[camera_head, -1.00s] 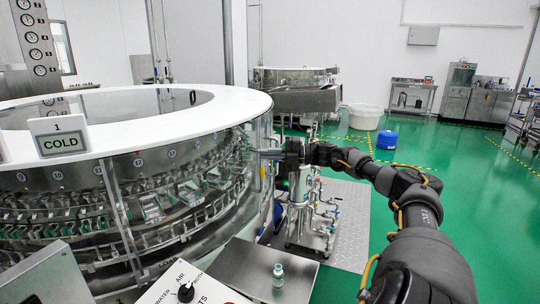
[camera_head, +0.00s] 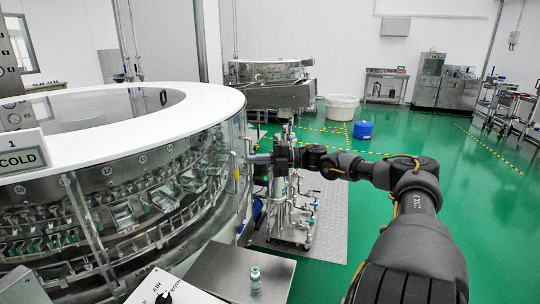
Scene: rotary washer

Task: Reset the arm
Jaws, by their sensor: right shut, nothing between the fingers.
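My right arm reaches in from the lower right, over the green floor, toward the rotary washer (camera_head: 165,105). My right gripper (camera_head: 252,158) is shut and empty, pointing left at the washer's clear outer wall. I cannot tell whether its fingertips touch the wall or a handle there. The washer has a white ring top and rows of metal holders behind the clear panels. A small vial (camera_head: 255,277) stands upright on the steel shelf (camera_head: 228,270) below the gripper. My left gripper does not show.
A control panel (camera_head: 165,290) with a knob is at the bottom. A "1 COLD" sign (camera_head: 20,158) is at the left edge. Steel piping (camera_head: 293,215) stands behind my gripper. A white tub (camera_head: 341,107) and blue container (camera_head: 363,130) are on the floor. The right floor is open.

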